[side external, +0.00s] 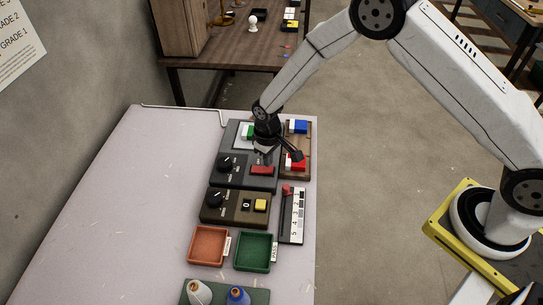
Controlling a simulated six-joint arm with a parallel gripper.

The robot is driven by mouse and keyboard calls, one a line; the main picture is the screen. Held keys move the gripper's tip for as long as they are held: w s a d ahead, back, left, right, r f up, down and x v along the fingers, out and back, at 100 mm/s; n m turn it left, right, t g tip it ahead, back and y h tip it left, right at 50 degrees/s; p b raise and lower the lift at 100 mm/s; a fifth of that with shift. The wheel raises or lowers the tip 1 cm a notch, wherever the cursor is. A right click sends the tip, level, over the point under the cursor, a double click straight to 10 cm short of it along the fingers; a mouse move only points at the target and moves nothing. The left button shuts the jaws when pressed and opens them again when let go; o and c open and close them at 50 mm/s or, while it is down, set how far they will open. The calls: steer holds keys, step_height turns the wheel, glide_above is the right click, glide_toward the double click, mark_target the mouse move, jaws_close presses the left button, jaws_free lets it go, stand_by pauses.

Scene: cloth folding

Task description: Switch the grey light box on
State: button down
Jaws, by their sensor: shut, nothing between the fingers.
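The grey light box (228,181) lies on the table's right part, at its far end. It has a black knob (225,162) on its left, a red switch (262,170) at its front right and a white panel with a green block (247,132) at the back. My gripper (264,158) is shut and empty, pointing down over the box just behind the red switch. It hides part of the box. I cannot tell whether the fingertips touch it, nor the switch's position.
A wooden board with a blue-and-white block (298,126) and a red-and-white block (295,162) adjoins on the right. In front are a brown box (230,207) with a knob and yellow button, a slider scale (292,220), an orange tray (208,246) and a green tray (254,252). The table's left is clear.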

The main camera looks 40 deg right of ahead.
mark_target(271, 168)
steer(key=shift+f, duration=1.1)
stand_by(1.0)
steer(key=shift+r, duration=3.5)
steer(key=shift+s+d+r, duration=0.2)
steer(key=shift+d+r, duration=0.1)
steer(key=shift+r, duration=0.15)
steer(key=s+d+r+m+t, duration=0.1)
steer(key=s+d+r, duration=0.4)
steer(key=s, duration=0.4)
steer(key=s+d+r+m+t, duration=0.1)
steer(key=s+d+r+m, duration=0.1)
steer(key=s+d+r, duration=0.4)
steer(key=s+r, duration=0.1)
steer(key=s, duration=0.2)
steer(key=shift+s+t, duration=0.3)
steer(key=shift+s, duration=0.05)
